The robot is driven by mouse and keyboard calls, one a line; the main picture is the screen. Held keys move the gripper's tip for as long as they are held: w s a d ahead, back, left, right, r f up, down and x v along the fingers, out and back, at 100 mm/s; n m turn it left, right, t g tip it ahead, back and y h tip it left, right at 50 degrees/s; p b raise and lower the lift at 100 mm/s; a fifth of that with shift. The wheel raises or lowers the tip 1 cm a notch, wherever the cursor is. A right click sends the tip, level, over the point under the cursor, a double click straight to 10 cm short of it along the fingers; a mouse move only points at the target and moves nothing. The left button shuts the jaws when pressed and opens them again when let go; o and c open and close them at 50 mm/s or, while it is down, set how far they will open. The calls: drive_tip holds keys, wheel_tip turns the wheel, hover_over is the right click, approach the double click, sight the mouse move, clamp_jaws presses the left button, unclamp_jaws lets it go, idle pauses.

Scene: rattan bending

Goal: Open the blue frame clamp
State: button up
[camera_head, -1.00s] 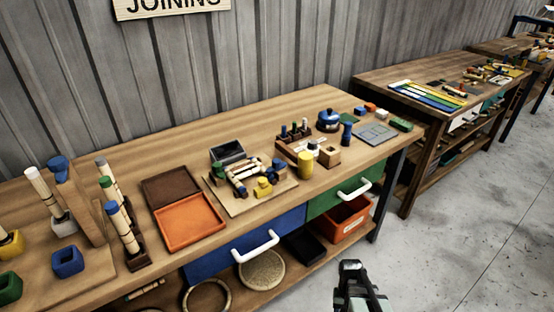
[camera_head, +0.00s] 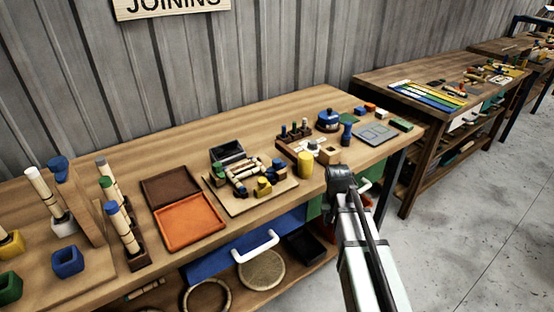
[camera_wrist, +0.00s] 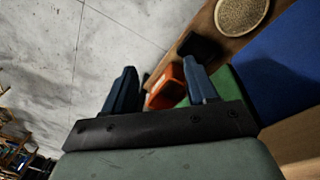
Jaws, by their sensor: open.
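A small frame of pale rattan pieces (camera_head: 246,172) sits on a wooden board on the workbench. Small coloured clamps stand around it. A blue one (camera_head: 278,169) is at its right end; I take this as the blue frame clamp, but it is too small to tell whether its jaws are open. My gripper (camera_head: 341,180) is in front of the bench's front edge, right of the board and apart from the clamp. In the wrist view my gripper (camera_wrist: 162,82) is open, with nothing between its fingers. The clamp is not seen there.
A yellow cylinder (camera_head: 305,165) and a wooden block (camera_head: 329,153) stand between my gripper and the board's right side. An orange tray (camera_head: 190,222) lies left of the board. The floor at right is clear.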

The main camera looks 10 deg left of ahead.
drive_tip(key=w+a+r+n+t, duration=0.1)
drive_tip(key=w+a+r, duration=0.1)
drive_tip(key=a+r, duration=0.35)
drive_tip(key=w+a+r+t, duration=0.1)
drive_tip(key=w+a+r, duration=0.1)
drive_tip(key=r, duration=0.7)
drive_tip(key=n+t+y, duration=0.1)
drive_tip(key=n+y, duration=0.2)
drive_tip(key=n, duration=0.1)
approach(277, 160)
drive_tip(key=x, duration=0.8)
drive_tip(key=shift+a+f, duration=0.1)
drive_tip(key=shift+f, duration=0.3)
drive_tip(key=shift+c, duration=0.5)
drive_tip(key=c, duration=1)
drive_tip(key=shift+o, duration=0.2)
